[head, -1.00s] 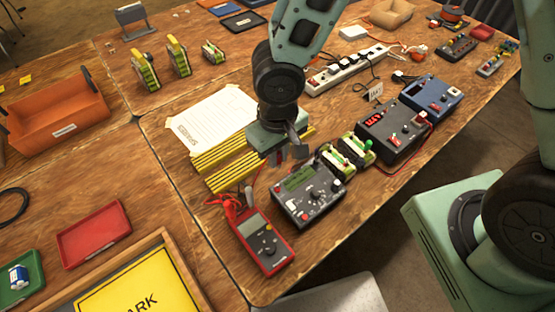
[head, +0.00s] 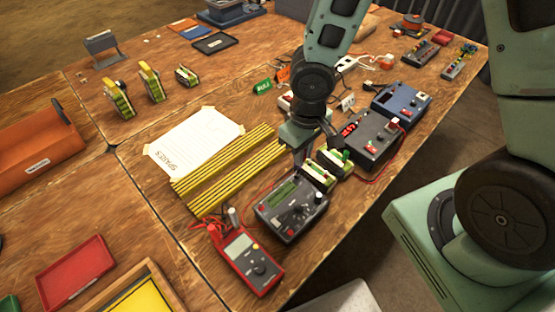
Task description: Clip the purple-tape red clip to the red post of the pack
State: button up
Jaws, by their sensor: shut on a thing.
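My gripper (head: 301,158) points down just left of two white-and-green packs, close to the nearer one. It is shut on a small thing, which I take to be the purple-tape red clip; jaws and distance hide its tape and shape. The nearer pack (head: 318,174) and the farther pack (head: 336,162) stand side by side, with small coloured parts on top. The red post is too small to make out. A grey charger (head: 291,207) with a green screen sits in front of the packs, and a thin red lead curves near it toward my gripper.
A red multimeter (head: 246,262) lies at the front, with red leads behind it. Yellow ribbed strips (head: 225,170) lie left of my gripper. A black charger (head: 371,140) and a blue charger (head: 401,102) stand right of the packs. The paper sheet (head: 190,142) lies flat.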

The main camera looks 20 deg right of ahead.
jog(key=w+d+f+b, duration=0.1)
jog(key=d+f, duration=0.2)
jog(key=d, duration=0.6)
jog(key=shift+w+d+f+b, duration=0.15)
jog(key=shift+w+f+b, duration=0.05)
jog(key=shift+f+b, duration=0.15)
jog(key=shift+f, duration=0.15)
jog(key=shift+f+b, duration=3.3)
jog(key=shift+f, duration=0.1)
jog(key=shift+f, duration=0.15)
jog(key=o, duration=0.8)
jog(key=shift+o, duration=0.2)
